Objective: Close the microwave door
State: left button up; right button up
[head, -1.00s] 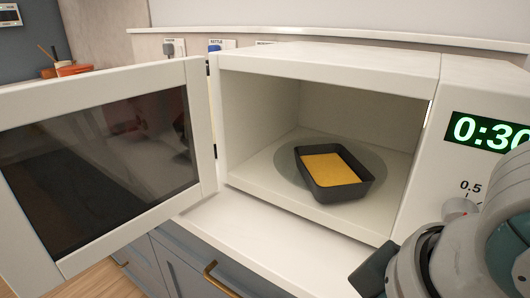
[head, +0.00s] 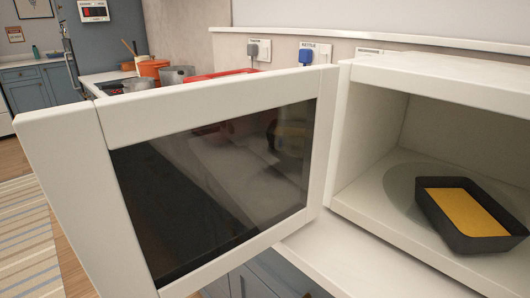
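The microwave (head: 365,128) stands on the worktop at the right, its front open. Its door (head: 215,110) is white with a dark glass pane and stands wide open, swung out to the left from the hinge side beside the cavity. Inside, a black tray (head: 470,241) with yellow food (head: 466,211) sits on the round glass turntable (head: 401,193). The tray's right end is close to the picture edge. Neither of my grippers shows in the head view now.
A pale worktop (head: 335,262) runs below the microwave, with blue-grey cupboards (head: 262,280) under it. Behind the door are an orange pot (head: 153,68), a grey pot (head: 177,75) and a red item (head: 222,74). Open floor with a striped rug (head: 28,240) lies left of the door.

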aim_at(195, 181)
jog(key=i+j+z, duration=0.15)
jog(key=j+z, duration=0.25)
jog(key=i+j+z, duration=0.1)
jog(key=j+z, duration=0.75)
jog(key=k+j+z, duration=0.1)
jog(key=j+z, duration=0.35)
jog(key=j, duration=0.15)
jog(key=k+j+z, duration=0.1)
jog(key=j+z, duration=0.3)
jog(key=k+j+z, duration=0.15)
